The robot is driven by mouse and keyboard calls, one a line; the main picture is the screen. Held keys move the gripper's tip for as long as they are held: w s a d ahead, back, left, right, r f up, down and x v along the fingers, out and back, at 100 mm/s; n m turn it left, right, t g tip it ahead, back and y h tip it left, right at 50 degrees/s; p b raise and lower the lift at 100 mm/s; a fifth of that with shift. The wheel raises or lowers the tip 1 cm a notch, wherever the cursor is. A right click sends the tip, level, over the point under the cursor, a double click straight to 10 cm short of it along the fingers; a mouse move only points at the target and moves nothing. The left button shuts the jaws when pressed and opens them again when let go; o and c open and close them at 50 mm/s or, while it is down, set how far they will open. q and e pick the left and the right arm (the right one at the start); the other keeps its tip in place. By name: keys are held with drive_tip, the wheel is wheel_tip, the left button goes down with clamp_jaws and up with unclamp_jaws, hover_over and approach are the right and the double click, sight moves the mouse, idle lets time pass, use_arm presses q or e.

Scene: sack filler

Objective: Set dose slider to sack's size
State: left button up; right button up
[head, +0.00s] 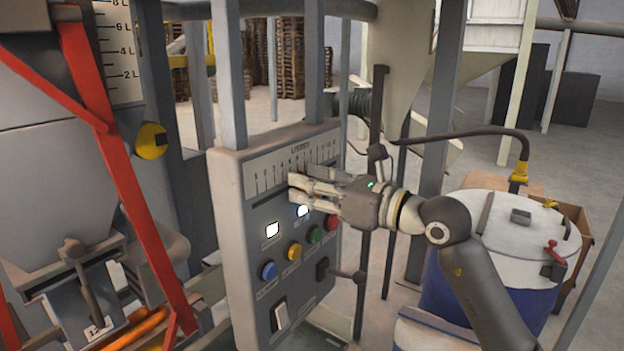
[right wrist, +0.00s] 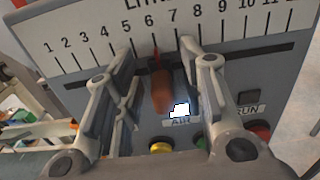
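The dose slider's brown knob (right wrist: 161,90) shows in the right wrist view, with a thin red pointer above it at about the 6 mark. The litre scale (right wrist: 170,35) above it is numbered from 1 to beyond 11. My right gripper (head: 292,187) is at the control panel (head: 232,240), in front of the slider slot. In the right wrist view its two fingers (right wrist: 155,70) stand apart, one on each side of the knob, with gaps visible. The knob is hidden in the head view. My left gripper is not in view.
Below the slot are lit white indicators (head: 272,230) and blue, yellow, green and red buttons (head: 294,250). A small label (head: 97,329) at lower left starts with 1; the rest is unclear. A lidded blue drum (head: 470,285) stands at the right. A red frame bar (head: 125,170) crosses the left.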

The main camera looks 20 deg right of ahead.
clamp_jaws()
drive_tip(key=shift+d, duration=0.1)
